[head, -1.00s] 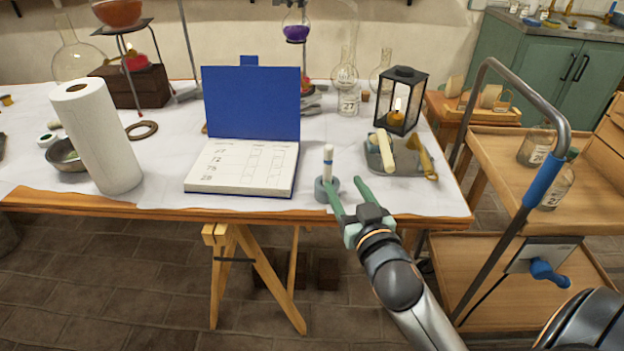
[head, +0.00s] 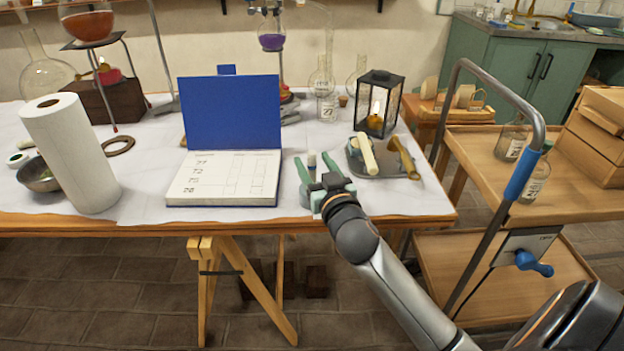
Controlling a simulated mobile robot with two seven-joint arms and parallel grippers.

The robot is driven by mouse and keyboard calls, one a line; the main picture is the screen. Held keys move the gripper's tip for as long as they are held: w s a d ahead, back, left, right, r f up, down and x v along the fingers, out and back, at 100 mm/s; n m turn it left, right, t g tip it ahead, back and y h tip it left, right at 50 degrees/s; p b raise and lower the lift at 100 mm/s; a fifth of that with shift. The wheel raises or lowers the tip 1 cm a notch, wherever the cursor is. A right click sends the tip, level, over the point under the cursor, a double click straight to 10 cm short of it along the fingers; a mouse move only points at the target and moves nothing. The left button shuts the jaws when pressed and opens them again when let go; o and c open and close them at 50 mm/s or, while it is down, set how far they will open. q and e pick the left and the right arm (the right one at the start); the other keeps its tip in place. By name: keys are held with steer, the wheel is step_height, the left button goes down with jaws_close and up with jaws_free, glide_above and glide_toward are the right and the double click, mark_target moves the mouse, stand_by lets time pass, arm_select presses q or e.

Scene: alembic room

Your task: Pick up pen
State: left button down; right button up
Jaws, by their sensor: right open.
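The pen (head: 311,159) is white and stands upright near the front edge of the white-covered table (head: 130,215). Only its top shows. My right gripper (head: 314,168) is open, with its green fingers on either side of the pen. The gripper hides the pen's lower part and its grey holder. I cannot tell whether either finger touches the pen. My left gripper is not in view.
An open book (head: 230,108) with a blue cover lies just left of the gripper. A grey tray (head: 378,173) with sticks on it and a black lantern (head: 380,103) stand to the right. A paper roll (head: 72,153) stands at left.

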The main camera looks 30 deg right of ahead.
steer(key=x, duration=0.4)
steer(key=shift+w+r, duration=0.1)
steer(key=shift+w, duration=0.1)
jaws_close()
stand_by(0.3)
